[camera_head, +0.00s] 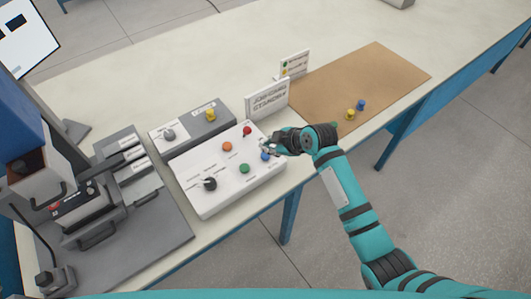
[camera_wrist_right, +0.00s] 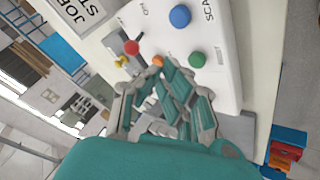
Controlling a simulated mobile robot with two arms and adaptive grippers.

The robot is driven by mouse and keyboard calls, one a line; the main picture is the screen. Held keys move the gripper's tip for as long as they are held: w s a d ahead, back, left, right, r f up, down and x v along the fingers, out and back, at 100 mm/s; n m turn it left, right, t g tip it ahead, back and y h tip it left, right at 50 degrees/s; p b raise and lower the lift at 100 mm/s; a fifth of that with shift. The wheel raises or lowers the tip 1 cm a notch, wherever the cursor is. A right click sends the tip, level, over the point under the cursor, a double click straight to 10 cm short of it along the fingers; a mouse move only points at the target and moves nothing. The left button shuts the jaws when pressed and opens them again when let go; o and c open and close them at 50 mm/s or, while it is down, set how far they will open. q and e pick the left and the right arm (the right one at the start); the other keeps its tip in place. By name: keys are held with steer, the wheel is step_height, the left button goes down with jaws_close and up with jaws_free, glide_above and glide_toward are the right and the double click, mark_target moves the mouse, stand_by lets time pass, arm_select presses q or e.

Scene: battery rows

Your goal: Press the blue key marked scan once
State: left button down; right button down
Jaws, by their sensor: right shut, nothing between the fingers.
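The blue key (camera_head: 265,156) is on the right part of the white control panel (camera_head: 200,184), and my right gripper covers part of it in the head view. In the right wrist view the blue key (camera_wrist_right: 180,16) shows whole, beside lettering that begins "SCA". My right gripper (camera_head: 268,146) is shut and empty, close by the blue key; I cannot tell if it touches the panel. In the right wrist view the gripper (camera_wrist_right: 165,110) is below the key, with a gap in the picture. My left gripper is not in view.
A brown mat (camera_head: 375,75) with small coloured pieces lies at right.

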steer(key=w, duration=0.1)
steer(key=w+a+r+n, duration=0.1)
steer(key=w+r+n, duration=0.1)
steer(key=shift+w+a+y, duration=0.3)
steer(key=shift+w, duration=0.1)
steer(key=shift+f, duration=0.1)
steer(key=b, duration=0.7)
glide_above(264, 156)
step_height(264, 156, down, 8)
steer(key=shift+r, duration=0.2)
steer(key=shift+f, duration=0.55)
steer(key=shift+f+b, duration=0.45)
